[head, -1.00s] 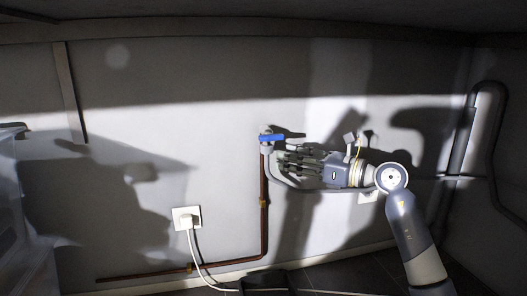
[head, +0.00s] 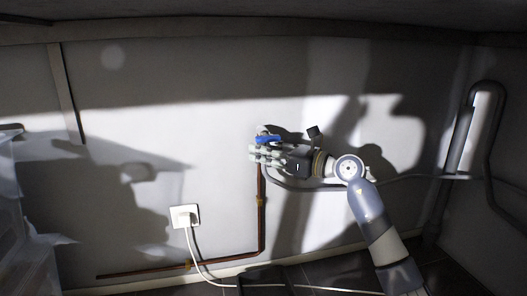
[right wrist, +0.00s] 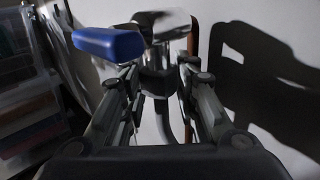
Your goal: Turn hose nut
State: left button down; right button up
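A valve with a blue lever (head: 268,139) sits at the top of a copper pipe on the wall in the head view. In the right wrist view the blue lever (right wrist: 108,44) is at upper left, beside the metal valve body (right wrist: 172,26). A dark hose nut (right wrist: 158,82) hangs under the valve, with a grey hose (right wrist: 163,122) running down from it. My right gripper (head: 258,153) is at the valve, just below the lever. In the right wrist view its fingers (right wrist: 159,76) are apart, one on each side of the nut; contact is unclear. My left gripper is not in view.
The copper pipe (head: 262,225) runs down the wall and then left along the floor. A white socket (head: 185,215) with a plugged cable is at lower left. Clear plastic boxes (head: 20,220) stand at the far left. A grey drain pipe (head: 462,140) is at right.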

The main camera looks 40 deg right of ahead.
jog(key=c, duration=0.3)
jog(key=shift+y, duration=0.3)
jog(key=shift+n+g+y+b, duration=0.35)
jog(key=shift+n+g+y, duration=0.05)
jog(key=shift+n+y, duration=0.3)
jog(key=n+g+y+p, duration=0.1)
jog(key=n+y, duration=0.1)
jog(key=y, duration=0.1)
jog(key=shift+r+g, duration=0.1)
jog(key=shift+g, duration=0.3)
jog(key=shift+n+g+y, duration=0.3)
jog(key=shift+n+y, duration=0.2)
